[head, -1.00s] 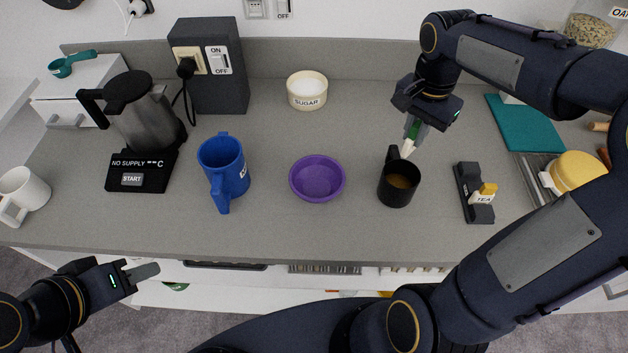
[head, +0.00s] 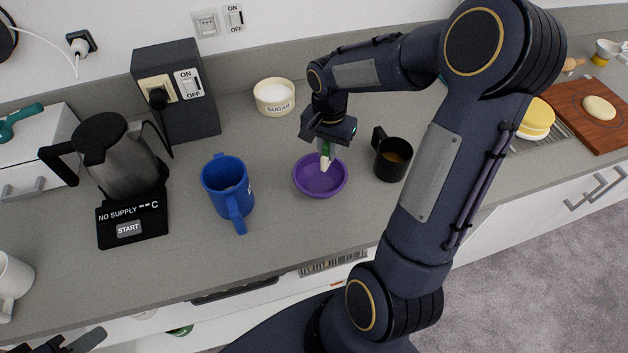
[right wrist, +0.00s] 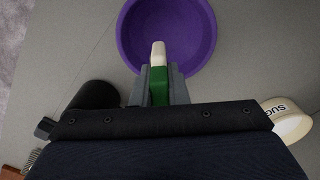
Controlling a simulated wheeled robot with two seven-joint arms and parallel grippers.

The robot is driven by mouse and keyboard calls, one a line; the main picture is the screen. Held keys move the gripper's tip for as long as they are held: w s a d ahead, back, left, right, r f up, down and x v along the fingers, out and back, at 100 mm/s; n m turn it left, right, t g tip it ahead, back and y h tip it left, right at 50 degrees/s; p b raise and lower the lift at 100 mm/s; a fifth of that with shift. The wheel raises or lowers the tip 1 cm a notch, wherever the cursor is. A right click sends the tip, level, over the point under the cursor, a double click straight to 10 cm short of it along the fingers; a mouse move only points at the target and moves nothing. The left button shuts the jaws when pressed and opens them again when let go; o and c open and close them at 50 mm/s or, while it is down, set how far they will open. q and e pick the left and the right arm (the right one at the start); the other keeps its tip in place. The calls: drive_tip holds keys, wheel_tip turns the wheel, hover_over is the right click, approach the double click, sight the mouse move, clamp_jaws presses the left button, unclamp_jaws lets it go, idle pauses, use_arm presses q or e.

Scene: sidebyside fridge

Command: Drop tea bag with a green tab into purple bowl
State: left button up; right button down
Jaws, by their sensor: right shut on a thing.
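The purple bowl (head: 308,184) stands on the counter between the blue mug and the black mug. My right gripper (head: 327,148) is above the bowl's back right part, pointing down. It is shut on the tea bag with a green tab (head: 325,160); the pale bag hangs below the green tab. In the right wrist view the green tab (right wrist: 159,85) sits between the fingers, and the pale bag end overlaps the purple bowl (right wrist: 190,25). My left gripper (head: 82,341) shows only partly at the bottom left edge; its jaw state is unclear.
A black mug (head: 392,163) with brown liquid stands close right of the bowl. A blue mug (head: 226,188) stands to the left. The sugar bowl (head: 274,97) is behind. A kettle (head: 118,160) stands further left. The counter in front of the bowl is clear.

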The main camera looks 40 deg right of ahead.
sight(327, 144)
wheel_tip(327, 144, down, 4)
drive_tip(key=b, duration=0.2)
drive_tip(key=shift+f+b, duration=0.25)
drive_tip(key=shift+b, duration=0.1)
drive_tip(key=shift+a, duration=0.1)
drive_tip(key=c, duration=1.3)
unclamp_jaws()
drive_tip(key=shift+c, duration=0.2)
drive_tip(key=shift+r, duration=0.15)
wheel_tip(327, 144, up, 7)
drive_tip(key=shift+f+b, duration=0.1)
drive_tip(key=shift+b, duration=0.25)
drive_tip(key=shift+r, duration=0.4)
